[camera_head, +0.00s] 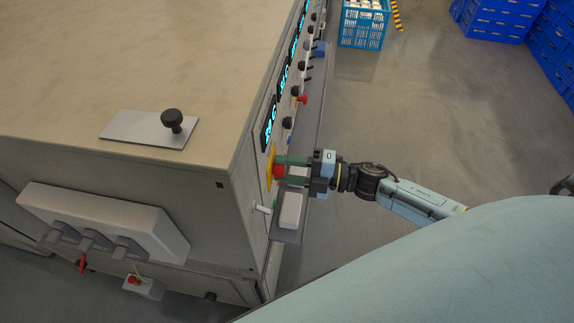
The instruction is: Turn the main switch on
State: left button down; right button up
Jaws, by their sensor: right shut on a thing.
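The main switch is a red knob (279,171) on a yellow plate (270,166), on the side panel of the large beige cabinet, near its front corner. My right gripper (283,170) reaches in from the right with its green-tipped fingers at the red knob. It is shut on the knob, and the fingers partly cover it, so its exact angle cannot be told. My left gripper is not in view.
The cabinet panel carries several black knobs, a smaller red button (302,99) and lit blue displays (269,125). A narrow ledge with a white block (291,210) sits below the gripper. A blue crate (363,24) stands on the floor beyond.

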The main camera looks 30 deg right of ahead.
dwell(0.5)
jog(key=o, duration=1)
jog(key=b+v, duration=0.1)
jog(key=v, duration=1.2)
jog(key=shift+s+d, duration=0.15)
